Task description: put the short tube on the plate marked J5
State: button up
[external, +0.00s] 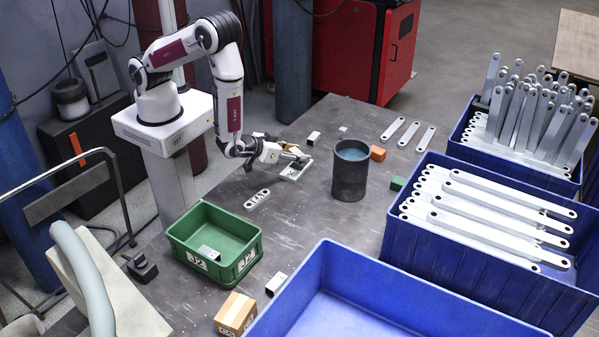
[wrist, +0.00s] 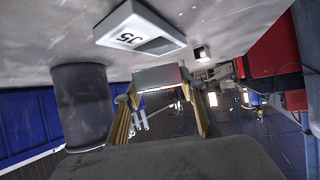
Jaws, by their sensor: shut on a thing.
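The plate marked J5 (wrist: 128,34) is a white rectangle lying on the grey table, with a dark patch beside its marking in the wrist view. In the external view the plate (external: 292,175) lies just below my gripper (external: 297,155). In the wrist view my gripper (wrist: 165,100) is shut on the short tube (wrist: 162,77), a grey, square-edged piece held crosswise between the fingers. The tube appears apart from the plate, above the table and close to it. In the external view the fingers mostly hide the tube.
A dark cylindrical pot (external: 350,180) stands right of the plate. Another small block (external: 313,138) lies behind it. A marked flat bracket (external: 257,199) lies in front. A green bin marked J2 (external: 245,262) and large blue crates (external: 470,245) stand around. Orange (external: 378,153) and green blocks (external: 397,183) lie right.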

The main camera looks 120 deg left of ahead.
jog(key=shift+f, duration=1.5)
jog(key=shift+f, duration=0.1)
jog(key=o, duration=1.1)
jog(key=v, duration=1.2)
jog(key=shift+w+d, duration=0.1)
